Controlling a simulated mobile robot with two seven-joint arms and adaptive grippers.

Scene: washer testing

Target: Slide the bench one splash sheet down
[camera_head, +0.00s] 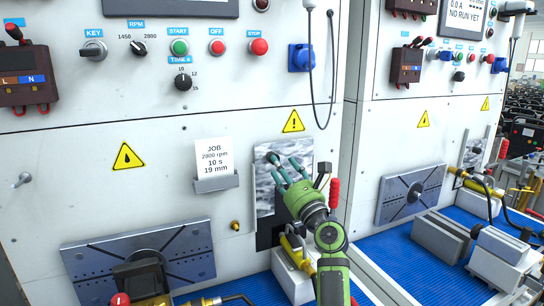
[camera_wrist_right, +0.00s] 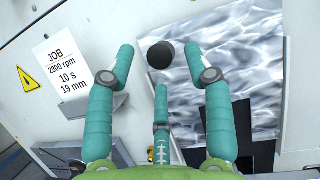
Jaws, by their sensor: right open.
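The bench one splash sheet (camera_head: 265,195) is a grey, wavy, see-through-looking panel on the white front of the near bench. A dark round knob (camera_head: 273,157) sits near its top. In the right wrist view the sheet (camera_wrist_right: 245,60) fills the upper right, and the black knob (camera_wrist_right: 160,55) stands near its left edge. My right gripper (camera_head: 286,172), green with teal fingers, is in front of the sheet. It is open. In the right wrist view its fingers (camera_wrist_right: 165,75) spread around the knob with gaps showing. My left gripper is not in view.
A job card (camera_head: 213,158) in a grey holder is left of the sheet. A red-handled lever (camera_head: 334,192) stands just right of my gripper. A slotted metal plate (camera_head: 185,257) is at lower left. A cable (camera_head: 310,75) hangs above. A second bench (camera_head: 430,95) stands at right.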

